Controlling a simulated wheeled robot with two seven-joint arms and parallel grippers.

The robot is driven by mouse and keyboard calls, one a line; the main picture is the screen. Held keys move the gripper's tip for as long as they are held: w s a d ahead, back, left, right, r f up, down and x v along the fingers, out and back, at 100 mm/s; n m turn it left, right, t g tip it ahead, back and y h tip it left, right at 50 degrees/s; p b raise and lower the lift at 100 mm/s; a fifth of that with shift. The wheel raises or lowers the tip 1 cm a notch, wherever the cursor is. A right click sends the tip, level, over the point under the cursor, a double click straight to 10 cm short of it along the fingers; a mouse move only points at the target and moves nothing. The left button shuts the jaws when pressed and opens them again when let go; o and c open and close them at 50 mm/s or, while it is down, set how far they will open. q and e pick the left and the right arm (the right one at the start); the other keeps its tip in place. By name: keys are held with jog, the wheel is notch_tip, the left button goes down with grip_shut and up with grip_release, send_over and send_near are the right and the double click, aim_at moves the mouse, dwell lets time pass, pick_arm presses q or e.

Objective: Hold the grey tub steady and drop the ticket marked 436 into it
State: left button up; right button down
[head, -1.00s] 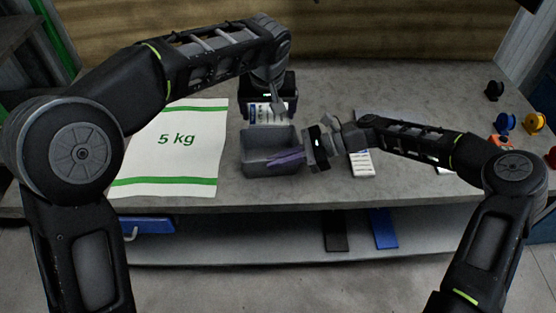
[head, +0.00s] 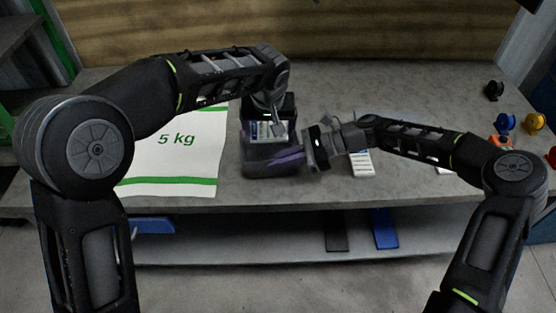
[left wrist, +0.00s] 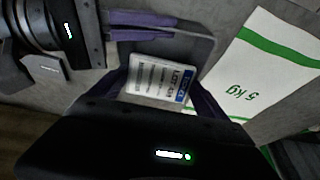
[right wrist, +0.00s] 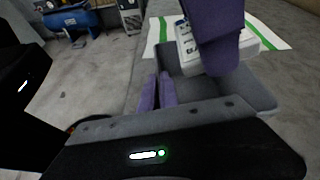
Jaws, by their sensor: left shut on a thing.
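The grey tub (head: 256,172) stands on the bench near its front edge. It also shows in the left wrist view (left wrist: 200,45) and right wrist view (right wrist: 255,92). My left gripper (head: 268,128) is shut on a white ticket (left wrist: 160,80) with a blue end band, held above the tub. The ticket also shows in the right wrist view (right wrist: 188,52); I cannot read its number. My right gripper (head: 285,158) has its purple fingers close together at the tub's near wall, one either side. I cannot tell whether they clamp it.
A white sack (head: 172,155) marked 5 kg lies left of the tub. Another white ticket (head: 361,163) lies on the bench (head: 330,190) to the right, beside my right arm. Coloured spools (head: 505,123) stand at the far right.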

pick_arm(q)
jog(key=o, duration=1.2)
jog(key=v, duration=1.2)
pick_arm(e)
jog(key=c, duration=1.5)
grip_release()
jog(key=shift+c, duration=0.2)
jog(key=shift+d, duration=0.1)
jog(key=v, duration=1.1)
jog(key=shift+d+r, duration=0.25)
jog(key=shift+d, duration=0.1)
jog(key=shift+s, duration=0.1)
